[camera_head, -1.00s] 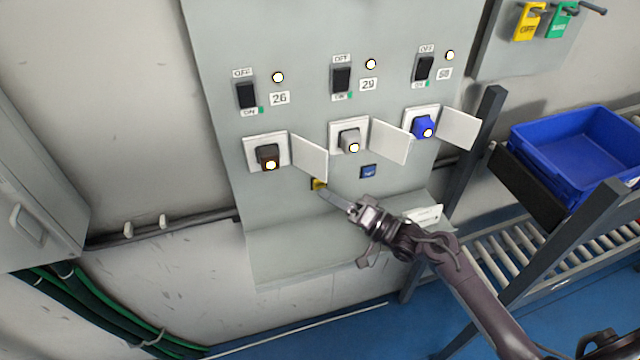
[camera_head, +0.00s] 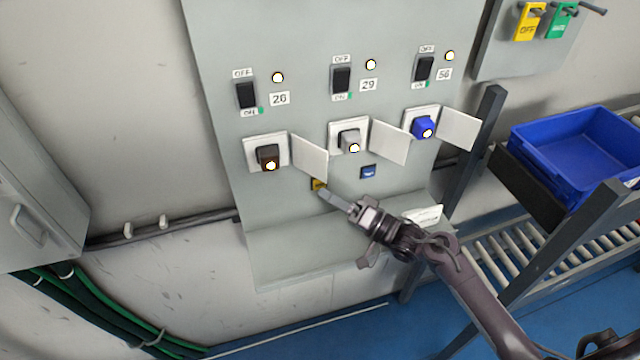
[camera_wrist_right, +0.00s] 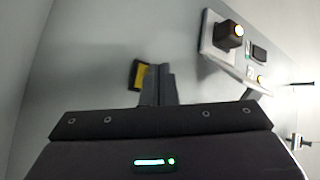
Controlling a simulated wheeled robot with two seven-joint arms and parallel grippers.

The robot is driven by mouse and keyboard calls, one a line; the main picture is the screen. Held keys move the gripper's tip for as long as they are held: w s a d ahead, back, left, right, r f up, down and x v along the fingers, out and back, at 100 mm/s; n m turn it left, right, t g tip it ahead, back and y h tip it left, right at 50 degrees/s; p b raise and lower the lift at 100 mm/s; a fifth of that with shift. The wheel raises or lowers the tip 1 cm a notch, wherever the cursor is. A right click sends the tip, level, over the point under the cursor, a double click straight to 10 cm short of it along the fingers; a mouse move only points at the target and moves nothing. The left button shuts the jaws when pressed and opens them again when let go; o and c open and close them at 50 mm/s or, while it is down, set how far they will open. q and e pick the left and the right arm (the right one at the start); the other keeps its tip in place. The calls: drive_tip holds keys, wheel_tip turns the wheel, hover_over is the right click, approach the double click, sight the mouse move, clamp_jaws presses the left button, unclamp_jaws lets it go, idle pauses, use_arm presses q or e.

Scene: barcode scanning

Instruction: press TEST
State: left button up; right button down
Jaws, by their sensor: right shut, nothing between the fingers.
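A small yellow button (camera_head: 318,184) sits low on the grey panel (camera_head: 285,215), and a blue button (camera_head: 368,171) sits to its right. Their lettering is too small to read, so I cannot tell which is TEST. My right gripper (camera_head: 328,195) is shut and empty, its fingertips at the lower right edge of the yellow button. In the right wrist view the closed fingers (camera_wrist_right: 158,80) partly cover the yellow button (camera_wrist_right: 139,74). I cannot tell whether they touch it. My left gripper is not in view.
Brown (camera_head: 268,157), grey (camera_head: 350,141) and blue (camera_head: 424,128) lit plugs sit in sockets with open white covers above the buttons. Black switches (camera_head: 341,79) are higher up. A blue crate (camera_head: 580,150) stands on the right, above a roller conveyor (camera_head: 510,262).

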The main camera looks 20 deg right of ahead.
drive_tip(key=shift+w, duration=0.1)
idle(0.6)
drive_tip(key=shift+w, duration=0.35)
drive_tip(key=shift+w+b, duration=0.3)
drive_tip(key=shift+w, duration=0.1)
idle(0.6)
drive_tip(key=shift+r, duration=0.1)
drive_tip(key=shift+s+p, duration=0.75)
drive_tip(key=shift+s, duration=0.15)
drive_tip(key=s+p, duration=0.3)
drive_tip(key=s, duration=0.2)
drive_tip(key=shift+d, duration=0.1)
